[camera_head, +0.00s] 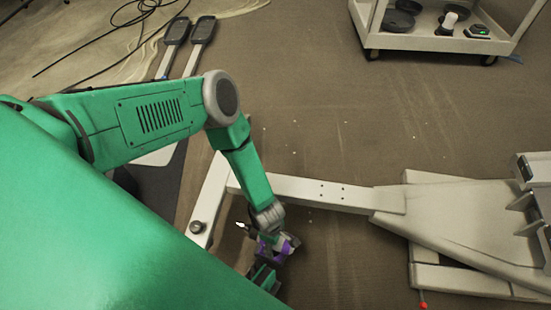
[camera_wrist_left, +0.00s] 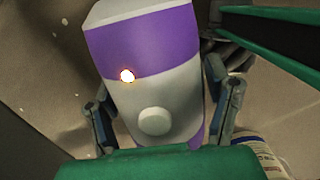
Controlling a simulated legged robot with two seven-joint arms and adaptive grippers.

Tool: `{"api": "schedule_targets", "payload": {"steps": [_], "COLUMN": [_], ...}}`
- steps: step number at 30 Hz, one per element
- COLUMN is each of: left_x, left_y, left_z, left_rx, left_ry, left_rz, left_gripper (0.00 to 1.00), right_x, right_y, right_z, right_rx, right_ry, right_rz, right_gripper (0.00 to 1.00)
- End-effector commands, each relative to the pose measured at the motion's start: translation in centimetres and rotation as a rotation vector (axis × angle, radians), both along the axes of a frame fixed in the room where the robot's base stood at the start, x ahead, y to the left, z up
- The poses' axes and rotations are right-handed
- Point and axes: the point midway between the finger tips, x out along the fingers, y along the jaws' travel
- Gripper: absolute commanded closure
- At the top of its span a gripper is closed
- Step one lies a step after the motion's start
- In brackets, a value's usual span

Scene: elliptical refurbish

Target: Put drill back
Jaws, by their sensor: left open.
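The purple and grey-white drill (camera_wrist_left: 150,60) fills the middle of the left wrist view, with a round knob and a small bright light on its face. My left gripper (camera_wrist_left: 168,98) has one finger on each side of the drill, spread open. Whether the fingers touch it is unclear. In the head view, my left arm reaches down to the lower centre, where purple parts of the drill (camera_head: 287,246) show beside the left gripper (camera_head: 268,262). Most of the drill is hidden there by the hand. My right gripper is out of view.
A white elliptical frame (camera_head: 310,190) lies across the floor, with its wide end at right. A white cart (camera_head: 430,42) at top right carries dark round items and a device with a green light (camera_head: 479,30). Two pedals (camera_head: 190,42) and black cables lie at upper left.

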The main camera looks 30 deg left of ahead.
Motion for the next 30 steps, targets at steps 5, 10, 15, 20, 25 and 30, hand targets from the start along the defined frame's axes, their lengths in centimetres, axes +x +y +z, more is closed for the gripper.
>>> {"api": "schedule_targets", "payload": {"steps": [5,10,15,20,25,30], "left_x": [0.1,0.0,0.0,-0.1,-0.1,-1.0], "left_y": [0.5,0.8,1.1,1.2,1.2,1.0], "left_z": [4.4,7.9,10.2,11.0,11.0,12.3], "left_rx": [-0.001,-0.001,-0.001,0.0,0.0,0.013], "left_ry": [-0.002,-0.001,-0.001,-0.001,-0.001,-0.017], "left_rz": [0.001,0.001,0.0,0.001,0.001,-0.148], "left_gripper": [0.28,0.28,0.28,0.28,0.28,0.28], "right_x": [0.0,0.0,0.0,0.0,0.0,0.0], "right_y": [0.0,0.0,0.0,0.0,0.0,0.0], "right_z": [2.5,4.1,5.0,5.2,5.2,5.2], "right_rx": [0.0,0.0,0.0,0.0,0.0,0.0], "right_ry": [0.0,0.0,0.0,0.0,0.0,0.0], "right_rz": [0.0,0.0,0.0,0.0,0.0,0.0], "right_gripper": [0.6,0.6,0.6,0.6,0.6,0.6]}}
